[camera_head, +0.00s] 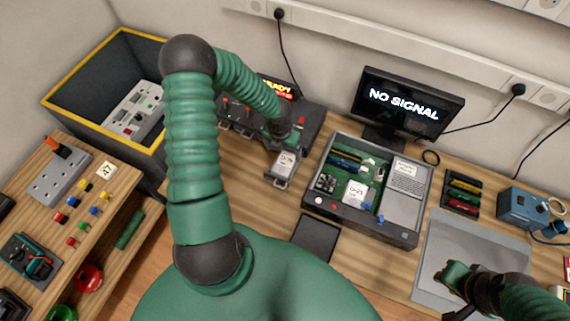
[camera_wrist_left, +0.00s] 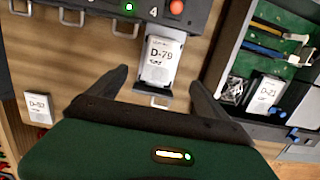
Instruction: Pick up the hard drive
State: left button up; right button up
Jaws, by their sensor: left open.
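A silver hard drive with a white label D-79 (camera_head: 286,163) lies in a pulled-out tray (camera_wrist_left: 160,101) at the front of the dark drive dock (camera_head: 240,125), under the number 4. In the left wrist view the drive (camera_wrist_left: 161,62) lies ahead of and between the fingers. My left gripper (camera_head: 289,142) is open and empty, above the tray. Another drive, labelled D-21 (camera_head: 355,193), sits inside the open computer case (camera_head: 334,214). A drive labelled D-52 (camera_wrist_left: 38,107) lies on the wooden bench left of the gripper. My right gripper (camera_head: 453,281) is over the grey mat; its jaw opening is unclear.
A monitor reading NO SIGNAL (camera_head: 408,103) stands behind the case. A dark flat panel (camera_head: 316,238) lies in front of it. The grey mat (camera_head: 478,236), a rack of coloured sticks (camera_head: 461,193) and a blue device (camera_head: 527,208) are at right. A yellow-rimmed bin (camera_head: 72,73) stands at left.

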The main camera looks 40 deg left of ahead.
pick_arm(q)
send_over(285, 163)
jog(key=f, duration=0.5)
jog(key=shift+s+d+f, duration=0.1)
jog(key=shift+s+f, duration=0.15)
jog(key=shift+f, duration=0.35)
jog(key=f, duration=0.4)
jog(key=shift+w+a, duration=0.15)
jog(key=shift+a, duration=0.1)
jog(key=shift+w+f, duration=0.15)
jog(key=shift+f, duration=0.25)
jog(key=shift+d, duration=0.15)
